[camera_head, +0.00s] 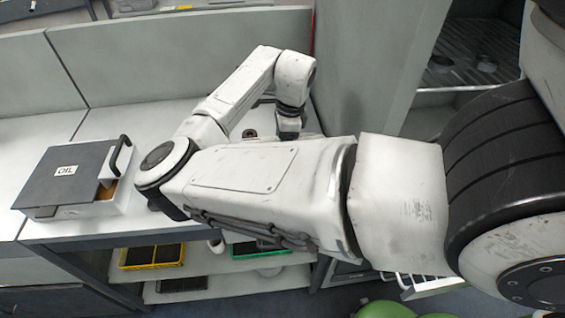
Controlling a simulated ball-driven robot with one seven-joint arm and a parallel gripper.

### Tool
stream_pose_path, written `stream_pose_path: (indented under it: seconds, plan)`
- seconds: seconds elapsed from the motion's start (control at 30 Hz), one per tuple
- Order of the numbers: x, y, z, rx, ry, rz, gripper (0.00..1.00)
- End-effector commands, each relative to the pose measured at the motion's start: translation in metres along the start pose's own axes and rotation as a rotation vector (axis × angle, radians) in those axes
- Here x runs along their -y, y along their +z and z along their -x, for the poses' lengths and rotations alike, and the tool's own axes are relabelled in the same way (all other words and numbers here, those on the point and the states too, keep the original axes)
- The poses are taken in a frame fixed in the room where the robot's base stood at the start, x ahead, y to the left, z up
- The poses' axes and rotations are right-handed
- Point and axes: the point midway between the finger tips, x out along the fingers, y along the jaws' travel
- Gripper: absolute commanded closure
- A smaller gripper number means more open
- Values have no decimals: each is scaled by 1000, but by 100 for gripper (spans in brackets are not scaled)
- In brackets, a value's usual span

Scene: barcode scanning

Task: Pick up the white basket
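My white arm reaches from the right across the middle of the view and bends back over the counter. My gripper (288,130) is at its far end, low over the counter near the grey partition. It is small, dark and partly turned away, so I cannot tell whether it is open or shut, or whether it holds anything. No white basket can be made out for certain. A white slatted edge (432,286) shows below my arm at the lower right; my arm hides most of it, and I cannot tell whether it is the basket.
A white box with a dark lid labelled OIL (70,178) sits on the left of the counter (118,120). A small dark round item (250,133) lies near my gripper. A yellow crate (152,256) and a green tray (258,249) are on the shelf below. A grey partition (365,60) stands right.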

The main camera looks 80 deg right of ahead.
Motion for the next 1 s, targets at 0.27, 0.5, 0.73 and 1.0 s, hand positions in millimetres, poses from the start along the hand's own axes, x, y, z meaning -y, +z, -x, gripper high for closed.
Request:
stream_pose_path:
  seconds: [0.27,0.5,0.73,1.0]
  plan:
    - [0,0,-2,0,0,0,50]
    - [0,-1,-4,-1,1,0,50]
    - [0,-1,-5,0,1,0,50]
    - [0,-1,-4,0,0,0,73]
